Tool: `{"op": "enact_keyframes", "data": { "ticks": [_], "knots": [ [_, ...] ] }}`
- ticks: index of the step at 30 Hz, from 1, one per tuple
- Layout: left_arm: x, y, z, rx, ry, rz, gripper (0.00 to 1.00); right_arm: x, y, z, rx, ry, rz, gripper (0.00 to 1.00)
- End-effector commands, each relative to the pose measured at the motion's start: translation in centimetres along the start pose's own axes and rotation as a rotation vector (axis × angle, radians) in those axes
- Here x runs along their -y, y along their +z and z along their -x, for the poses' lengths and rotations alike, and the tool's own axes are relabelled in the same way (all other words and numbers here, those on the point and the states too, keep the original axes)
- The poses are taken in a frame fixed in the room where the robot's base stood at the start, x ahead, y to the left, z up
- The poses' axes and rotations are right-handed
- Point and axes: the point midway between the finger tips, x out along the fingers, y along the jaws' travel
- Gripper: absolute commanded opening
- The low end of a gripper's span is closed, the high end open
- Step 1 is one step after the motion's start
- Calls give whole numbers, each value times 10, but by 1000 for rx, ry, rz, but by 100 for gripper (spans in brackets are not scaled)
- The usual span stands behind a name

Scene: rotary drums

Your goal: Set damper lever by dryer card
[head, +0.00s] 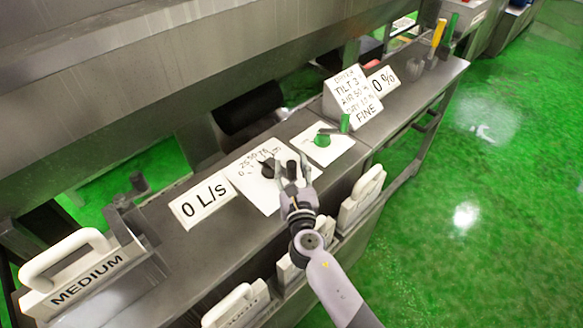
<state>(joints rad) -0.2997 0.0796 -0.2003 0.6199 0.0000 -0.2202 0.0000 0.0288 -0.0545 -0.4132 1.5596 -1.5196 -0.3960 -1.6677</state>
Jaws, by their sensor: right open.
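The dryer card (352,97) is a white sign standing on the grey bench; its lines seem to read tilt 3, air 50 %, a blurred dry line and FINE. A white dial plate (252,187) with a scale starting 0, 25, 50, 75 lies nearer, and a dark lever or knob (267,168) stands on it. My right gripper (291,170) is over this plate's right side, fingers apart, close beside the dark part. Whether it touches is unclear. Another plate holds a green knob and lever (323,138). My left gripper is out of view.
A "0 L/s" sign (202,204) lies left of the dial, and a "0 %" sign (383,81) stands beside the card. A MEDIUM handled plate (80,275) is at the lower left. Handled plates (362,196) hang along the bench front. Green floor (480,160) is clear at right.

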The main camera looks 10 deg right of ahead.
Motion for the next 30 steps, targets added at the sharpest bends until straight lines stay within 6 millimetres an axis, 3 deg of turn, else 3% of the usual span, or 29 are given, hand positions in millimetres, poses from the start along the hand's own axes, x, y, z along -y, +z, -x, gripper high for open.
{"op": "enact_keyframes", "data": {
  "ticks": [8, 21, 30],
  "knots": [
    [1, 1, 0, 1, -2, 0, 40, 0, -1, 15, -1, 1, 1, 42],
    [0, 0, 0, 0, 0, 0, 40, 0, -1, 102, -2, 0, 2, 42],
    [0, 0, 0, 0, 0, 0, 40, 0, 0, 120, 0, 0, 0, 42]
  ]
}}
